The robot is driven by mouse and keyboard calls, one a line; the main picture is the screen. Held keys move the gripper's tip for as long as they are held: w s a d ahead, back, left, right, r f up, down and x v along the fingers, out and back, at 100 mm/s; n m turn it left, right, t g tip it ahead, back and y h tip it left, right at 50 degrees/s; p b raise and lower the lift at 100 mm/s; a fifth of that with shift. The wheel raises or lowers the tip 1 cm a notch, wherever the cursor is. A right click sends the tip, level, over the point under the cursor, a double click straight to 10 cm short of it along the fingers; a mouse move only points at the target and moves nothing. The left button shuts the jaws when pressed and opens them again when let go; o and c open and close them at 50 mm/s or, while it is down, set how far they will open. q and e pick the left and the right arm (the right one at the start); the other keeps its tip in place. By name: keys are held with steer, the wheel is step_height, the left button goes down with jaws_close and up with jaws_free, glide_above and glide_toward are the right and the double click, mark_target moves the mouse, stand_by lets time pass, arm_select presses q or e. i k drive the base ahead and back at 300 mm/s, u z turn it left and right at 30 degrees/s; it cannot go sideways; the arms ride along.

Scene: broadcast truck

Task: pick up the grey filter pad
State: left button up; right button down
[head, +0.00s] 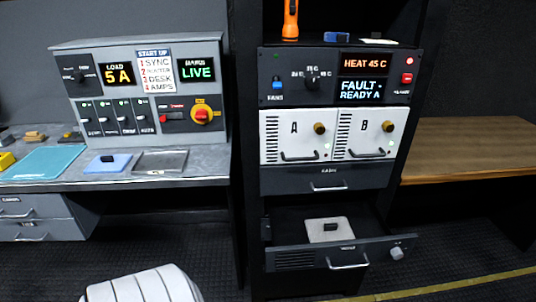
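A light grey square pad (318,235), which looks like the grey filter pad, lies flat in the open lower drawer (290,257) of the dark rack. A small dark grip block (330,227) sits on top of it. The drawer is pulled out, and its front has a bar handle and a knob. Neither of my grippers is in view, and nothing touches the pad.
Above the drawer, the rack (325,180) holds two white modules, A (283,135) and B (371,135). A blue pad (100,166) and grey tray (172,167) lie on the left desk. A wooden desktop (470,145) is at right. A white ribbed object (145,287) is low in front.

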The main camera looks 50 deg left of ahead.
mark_target(323, 229)
steer(key=u, duration=0.9)
steer(key=i, duration=0.45)
